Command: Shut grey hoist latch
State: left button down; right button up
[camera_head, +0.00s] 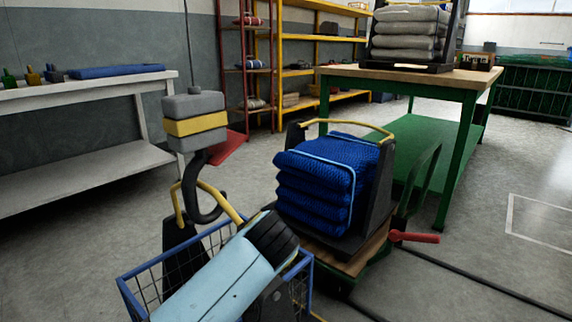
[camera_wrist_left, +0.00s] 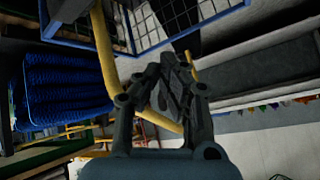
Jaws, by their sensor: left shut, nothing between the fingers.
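The hoist block (camera_head: 194,120), grey with a yellow band, hangs on a cable in the head view. A dark hook (camera_head: 196,195) hangs below it, with a yellow handle bar (camera_head: 222,198) passing at its curve; I cannot tell whether they touch. A red plate (camera_head: 228,149) sticks out up and right beside the hook top; it looks like the latch, standing open. My left gripper (camera_wrist_left: 172,68) is shut and empty in the wrist view, near a yellow bar (camera_wrist_left: 105,50). In the head view my pale blue left arm reaches up from the bottom, and its fingers are hidden.
A blue wire basket (camera_head: 135,290) stands below the hook. Blue folded netting (camera_head: 315,185) sits in a black carrier on a trolley, right of my arm. A white bench (camera_head: 90,92) is at left, a green-legged table (camera_head: 400,75) behind. Floor at right is mostly clear.

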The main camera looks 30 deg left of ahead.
pick_arm(q)
jog(key=w+r+n+y, duration=0.2)
jog(key=w+r+n, duration=0.2)
jog(key=r, duration=0.3)
jog(key=w+a+r+n+y+b, duration=0.1)
jog(key=w+r+n+y, duration=0.1)
jog(key=w+r, duration=0.3)
jog(key=w+a+r+n+y, duration=0.1)
jog(key=w+r+n, duration=0.4)
jog(key=r, duration=0.6)
jog(key=shift+w+r+n+y, duration=0.2)
jog(key=shift+n+y, duration=0.1)
jog(key=shift+y, duration=0.6)
pick_arm(e)
jog(key=shift+w+a+f+t, duration=0.25)
jog(key=shift+w+f+t, duration=0.05)
jog(key=shift+f, duration=0.2)
